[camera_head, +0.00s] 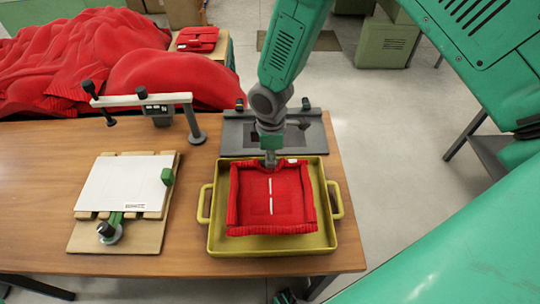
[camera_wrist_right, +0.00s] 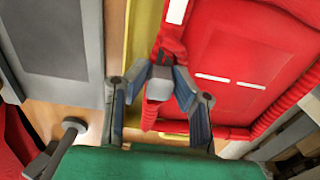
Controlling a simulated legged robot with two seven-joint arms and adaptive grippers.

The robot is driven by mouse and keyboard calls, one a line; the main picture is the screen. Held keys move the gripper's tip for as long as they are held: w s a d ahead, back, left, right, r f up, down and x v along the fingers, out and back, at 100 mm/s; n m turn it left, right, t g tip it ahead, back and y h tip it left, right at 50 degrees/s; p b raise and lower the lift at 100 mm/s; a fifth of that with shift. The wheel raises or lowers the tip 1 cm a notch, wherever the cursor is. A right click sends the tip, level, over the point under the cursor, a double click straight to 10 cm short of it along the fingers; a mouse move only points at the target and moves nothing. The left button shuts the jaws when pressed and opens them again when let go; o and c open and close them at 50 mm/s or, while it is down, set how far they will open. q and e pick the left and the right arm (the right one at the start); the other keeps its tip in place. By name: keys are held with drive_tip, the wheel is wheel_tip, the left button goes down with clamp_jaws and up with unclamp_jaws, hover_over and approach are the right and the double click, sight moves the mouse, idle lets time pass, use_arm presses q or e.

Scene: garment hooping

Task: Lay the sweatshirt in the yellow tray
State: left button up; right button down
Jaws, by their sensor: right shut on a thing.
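The red sweatshirt (camera_head: 270,200) is folded into a near square with two white marks down its middle. In the head view it lies within the outline of the yellow tray (camera_head: 328,210); I cannot tell whether all of it touches the tray floor. My right gripper (camera_head: 270,160) points down at its far edge and is shut on the red cloth there. The right wrist view shows the fingers (camera_wrist_right: 162,80) closed at the sweatshirt's (camera_wrist_right: 245,60) edge, with the yellow tray (camera_wrist_right: 143,35) wall close beside. My left gripper does not show.
A grey plate fixture (camera_head: 235,140) stands right behind the tray. A wooden board with a white sheet (camera_head: 122,185) and a grey stand with a bar (camera_head: 150,100) are to the left. A red cloth heap (camera_head: 90,60) and another folded red garment (camera_head: 198,38) lie behind.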

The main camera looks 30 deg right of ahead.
sight(270, 177)
drive_tip(key=shift+f+b, duration=1.75)
drive_tip(key=shift+f, duration=1.05)
idle(0.5)
drive_tip(key=c, duration=1.3)
unclamp_jaws()
drive_tip(key=shift+r, duration=0.1)
wheel_tip(270, 177, up, 8)
drive_tip(key=p, duration=0.7)
